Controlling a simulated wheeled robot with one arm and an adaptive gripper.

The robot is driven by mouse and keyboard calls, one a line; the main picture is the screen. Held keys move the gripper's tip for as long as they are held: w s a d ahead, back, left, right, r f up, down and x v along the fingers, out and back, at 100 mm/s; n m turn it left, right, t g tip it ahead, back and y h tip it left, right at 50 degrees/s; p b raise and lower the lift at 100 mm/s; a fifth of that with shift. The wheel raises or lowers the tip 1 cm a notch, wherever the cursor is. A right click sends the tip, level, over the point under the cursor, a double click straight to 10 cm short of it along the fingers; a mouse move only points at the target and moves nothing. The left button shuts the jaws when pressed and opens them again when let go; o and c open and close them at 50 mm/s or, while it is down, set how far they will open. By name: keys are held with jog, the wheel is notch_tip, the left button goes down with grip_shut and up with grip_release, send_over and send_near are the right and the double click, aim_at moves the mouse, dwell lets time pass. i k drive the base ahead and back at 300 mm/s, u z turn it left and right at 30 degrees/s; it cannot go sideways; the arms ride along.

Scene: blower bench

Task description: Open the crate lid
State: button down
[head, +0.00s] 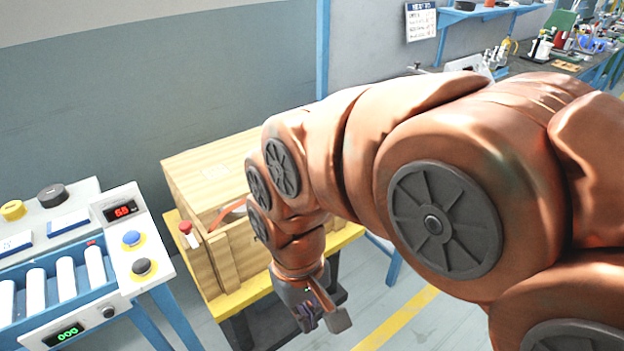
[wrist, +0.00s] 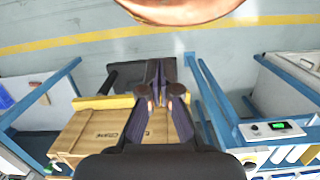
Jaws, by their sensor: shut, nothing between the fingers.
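The wooden crate (head: 225,265) stands on a yellow-topped stand, partly hidden behind my arm in the head view. Its pale lid (head: 205,167) appears to lie on top, and an orange strip or handle (head: 232,212) shows at the front edge by my arm. My gripper (head: 322,318) hangs in front and to the right of the crate, pointing down, apart from it. In the wrist view my gripper (wrist: 158,68) shows its dark fingers together and empty. The crate (wrist: 85,140) lies there behind and left of the fingers, partly covered by my gripper.
A red-topped knob (head: 186,228) stands by the crate's left front corner. The yellow stand top (head: 345,238) sticks out past the crate. A roller conveyor (head: 65,275) with a button panel (head: 135,240) is at left. Open grey floor with a yellow line (head: 400,318) lies right of my gripper.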

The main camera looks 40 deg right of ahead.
aim_at(209, 177)
jog(key=z, duration=1.75)
jog(key=k, duration=1.1)
jog(key=u, duration=1.25)
jog(key=i, duration=0.5)
jog(key=u, duration=0.05)
